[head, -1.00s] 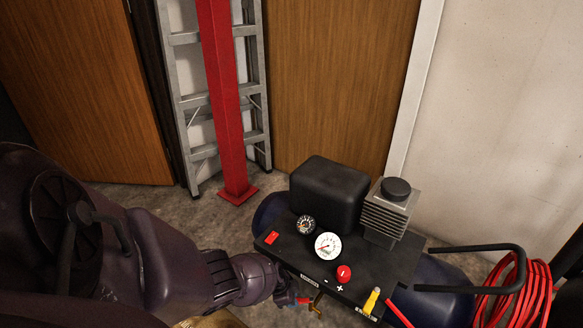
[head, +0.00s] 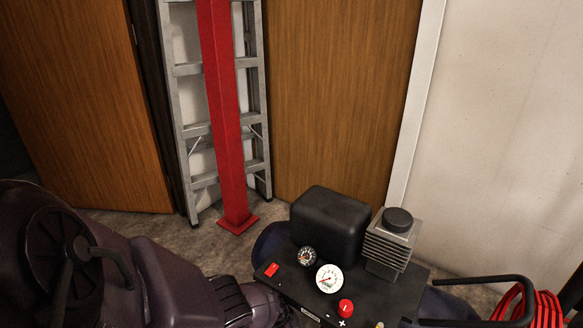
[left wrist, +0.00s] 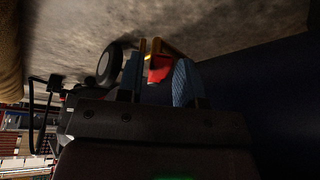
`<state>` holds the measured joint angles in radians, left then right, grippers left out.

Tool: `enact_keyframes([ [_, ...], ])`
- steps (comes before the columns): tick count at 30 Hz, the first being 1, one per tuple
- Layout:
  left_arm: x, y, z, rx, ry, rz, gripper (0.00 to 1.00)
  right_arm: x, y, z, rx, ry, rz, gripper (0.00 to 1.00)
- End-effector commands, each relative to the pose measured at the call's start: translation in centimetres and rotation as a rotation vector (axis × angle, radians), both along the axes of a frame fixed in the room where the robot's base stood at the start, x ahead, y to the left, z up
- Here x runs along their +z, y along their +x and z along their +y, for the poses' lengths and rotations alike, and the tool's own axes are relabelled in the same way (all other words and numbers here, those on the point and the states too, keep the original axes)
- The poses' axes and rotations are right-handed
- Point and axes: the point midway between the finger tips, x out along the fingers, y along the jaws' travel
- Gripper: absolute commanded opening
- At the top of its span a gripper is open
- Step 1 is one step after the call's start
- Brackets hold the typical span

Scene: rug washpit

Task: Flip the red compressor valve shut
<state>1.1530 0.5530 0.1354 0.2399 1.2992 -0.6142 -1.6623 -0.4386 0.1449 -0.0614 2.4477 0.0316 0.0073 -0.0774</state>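The compressor's black top panel (head: 290,288) is at the bottom of the head view, with a red switch (head: 271,269), two gauges and a round red knob (head: 346,308). My left arm reaches to its front edge; the hand is below the frame there. In the left wrist view my left gripper (left wrist: 160,80) has its two blue fingers apart, with a red valve handle (left wrist: 158,69) between them and brass-coloured parts just beyond. Whether the fingers press on the handle I cannot tell. My right gripper is in neither view.
A dark blue tank (left wrist: 250,95) fills the right of the wrist view, close to the fingers. A wheel (left wrist: 108,65) is to their left. A red post (head: 226,130) and ladder (head: 192,130) stand behind. A red hose (head: 535,308) lies at right.

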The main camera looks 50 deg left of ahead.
Motion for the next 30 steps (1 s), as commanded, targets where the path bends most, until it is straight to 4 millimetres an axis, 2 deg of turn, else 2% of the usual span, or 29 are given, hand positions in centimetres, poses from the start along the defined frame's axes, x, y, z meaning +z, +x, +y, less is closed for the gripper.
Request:
enact_keyframes([
  [1, 0.0, 0.0, 0.0, 0.000, 0.000, 0.000, 0.41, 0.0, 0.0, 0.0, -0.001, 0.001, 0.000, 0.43],
  [3, 0.0, 0.1, 0.0, 0.000, -0.001, -0.001, 0.49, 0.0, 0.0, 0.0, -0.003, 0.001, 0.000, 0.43],
  [13, 0.3, 0.2, 0.0, 0.001, 0.000, -0.004, 0.49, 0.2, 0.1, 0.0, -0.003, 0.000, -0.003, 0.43],
  [18, 1.8, 0.0, 0.3, 0.000, 0.000, -0.008, 0.49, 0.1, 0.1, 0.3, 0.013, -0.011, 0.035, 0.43],
  [30, 1.0, -6.4, 4.7, 0.000, 0.003, 0.002, 0.49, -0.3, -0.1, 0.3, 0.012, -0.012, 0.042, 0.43],
])
